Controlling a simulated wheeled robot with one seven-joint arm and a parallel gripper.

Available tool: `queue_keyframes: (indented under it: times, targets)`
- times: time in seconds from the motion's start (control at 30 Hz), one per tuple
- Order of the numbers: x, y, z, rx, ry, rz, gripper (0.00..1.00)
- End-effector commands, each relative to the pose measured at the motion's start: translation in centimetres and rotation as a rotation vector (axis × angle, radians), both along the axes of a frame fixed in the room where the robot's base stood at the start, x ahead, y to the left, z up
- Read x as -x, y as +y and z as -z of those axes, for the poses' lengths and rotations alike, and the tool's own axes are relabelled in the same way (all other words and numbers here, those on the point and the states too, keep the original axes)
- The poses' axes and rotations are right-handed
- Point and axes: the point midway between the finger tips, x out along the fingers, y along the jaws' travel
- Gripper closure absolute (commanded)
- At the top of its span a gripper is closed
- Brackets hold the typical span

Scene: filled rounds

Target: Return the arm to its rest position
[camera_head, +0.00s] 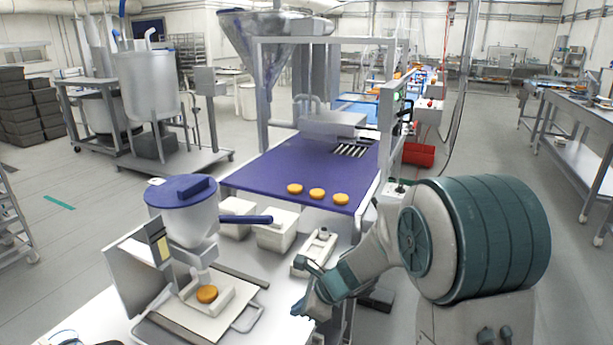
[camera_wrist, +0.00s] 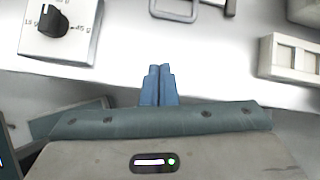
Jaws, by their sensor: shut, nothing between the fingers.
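My gripper (camera_head: 303,308) is at the lower middle of the head view, at the right edge of the white worktable (camera_head: 275,325). In the wrist view my gripper (camera_wrist: 160,70) shows its two blue fingers side by side, closed together with nothing between them. The fingers point over the table's pale surface (camera_wrist: 205,60). My arm bends down to it from the right.
A filling machine (camera_head: 187,215) stands on the table, with an orange round (camera_head: 207,294) under its nozzle. Several orange rounds (camera_head: 317,193) lie on the purple conveyor belt (camera_head: 270,165). A dial box (camera_wrist: 60,30) and white bins (camera_head: 278,230) are nearby. Open floor lies at right.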

Motion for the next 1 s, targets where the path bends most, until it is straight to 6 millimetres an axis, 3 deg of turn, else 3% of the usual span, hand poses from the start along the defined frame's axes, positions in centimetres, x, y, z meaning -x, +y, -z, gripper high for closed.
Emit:
queue_keyframes:
  times: [0.1, 0.4, 0.7, 1.0]
  targets:
    - [2.9, -1.7, -3.3, 0.097, -0.137, -0.225, 1.00]
    - [11.0, -7.1, -8.2, 0.404, -0.408, -0.808, 1.00]
    - [18.4, -13.7, -10.5, 0.736, -0.525, -1.342, 1.00]
    - [21.4, -16.9, -11.1, 0.883, -0.512, -1.578, 1.00]
